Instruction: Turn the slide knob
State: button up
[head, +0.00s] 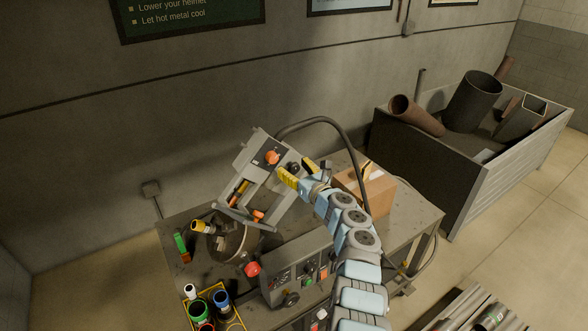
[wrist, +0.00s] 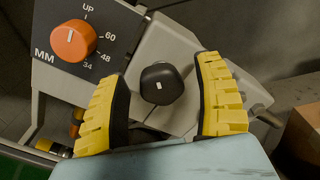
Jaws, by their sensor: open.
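A black faceted knob (wrist: 161,84) with a small white mark sits on a grey tilted machine head (head: 250,165). It also shows as a dark knob in the head view (head: 293,167). An orange dial (wrist: 73,41) on a dark plate is left of it, with its white pointer near UP; the plate reads MM, 60, 48 and 34. The dial shows in the head view too (head: 271,157). My gripper (head: 300,171) is open. Its yellow fingers stand on either side of the black knob in the wrist view, with gaps on both sides. No plate lettering marks the black knob.
A cardboard box (head: 367,190) stands right of my gripper on the bench (head: 420,215). A grey control box (head: 297,268) and a yellow bin of coloured cylinders (head: 237,322) are in front. A black hose (head: 345,137) arches behind. A scrap bin (head: 420,155) is at right.

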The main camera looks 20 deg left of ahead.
jog(key=c, duration=1.2)
jog(key=shift+n+b, duration=0.3)
jog(key=n+b, duration=0.2)
jog(key=shift+s+f+n, duration=0.1)
jog(key=shift+f+n, duration=0.05)
jog(key=shift+n, duration=0.25)
jog(key=n+b, duration=0.3)
jog(key=shift+a+f+n+b, duration=0.1)
jog(key=shift+n+b, duration=0.2)
jog(key=shift+b, duration=0.1)
jog(key=n+b, duration=0.3)
jog(key=b, duration=0.1)
jog(key=shift+f+n, duration=0.1)
jog(key=shift+n, duration=0.2)
jog(key=n+b, duration=0.4)
jog(key=shift+s, duration=0.1)
jog(key=shift+b, duration=0.35)
